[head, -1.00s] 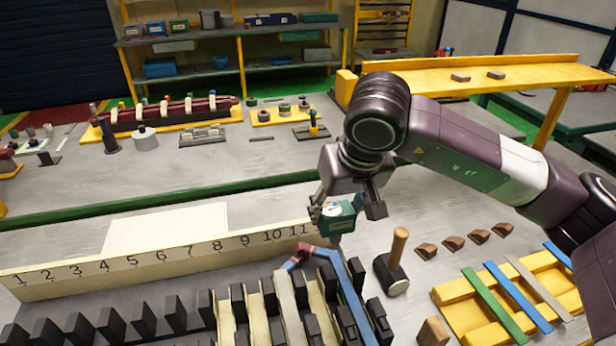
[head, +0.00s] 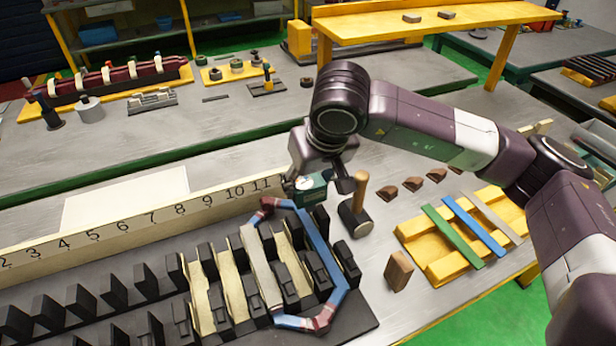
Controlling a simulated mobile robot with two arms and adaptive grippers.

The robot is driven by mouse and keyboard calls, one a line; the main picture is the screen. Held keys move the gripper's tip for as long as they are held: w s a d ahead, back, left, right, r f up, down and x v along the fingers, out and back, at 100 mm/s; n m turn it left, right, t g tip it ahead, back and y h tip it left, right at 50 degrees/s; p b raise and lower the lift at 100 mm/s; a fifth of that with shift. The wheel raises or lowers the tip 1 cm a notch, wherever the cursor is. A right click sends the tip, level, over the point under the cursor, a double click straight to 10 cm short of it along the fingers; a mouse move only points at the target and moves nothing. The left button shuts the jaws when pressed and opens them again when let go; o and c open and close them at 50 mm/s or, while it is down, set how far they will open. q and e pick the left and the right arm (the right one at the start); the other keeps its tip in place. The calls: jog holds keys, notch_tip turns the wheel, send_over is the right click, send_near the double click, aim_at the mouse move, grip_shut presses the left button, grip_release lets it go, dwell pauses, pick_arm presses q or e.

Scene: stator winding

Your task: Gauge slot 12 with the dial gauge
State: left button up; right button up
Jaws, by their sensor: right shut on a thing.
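My right gripper (head: 320,178) is shut on the dial gauge (head: 313,188), a teal block with a pale round dial. The gauge is at the right end of the numbered board (head: 150,218), just right of the 11. The 12 label is not visible; the gauge and gripper cover that end. The dark slotted stator (head: 120,335) lies in front of the board, with cream liners (head: 202,297) in some slots. A blue coil with red corners (head: 318,245) loops over its right end. I cannot tell whether the gauge touches the stator. My left gripper is out of view.
A mallet (head: 356,208) stands close right of the gauge. Several brown wedges (head: 410,184) and a wooden block (head: 398,271) lie further right. A yellow rack (head: 417,237) holds green, blue and grey strips. A white sheet (head: 125,197) lies behind the board.

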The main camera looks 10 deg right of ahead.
aim_at(308, 203)
jog(key=shift+f+b, duration=0.3)
jog(key=shift+f, duration=0.6)
jog(key=shift+f+b, duration=1.85)
jog(key=shift+b, duration=0.45)
jog(key=shift+f+b, duration=0.25)
jog(key=shift+b, duration=0.25)
jog(key=o, duration=1.2)
jog(key=shift+o, duration=0.2)
jog(key=v, duration=1.2)
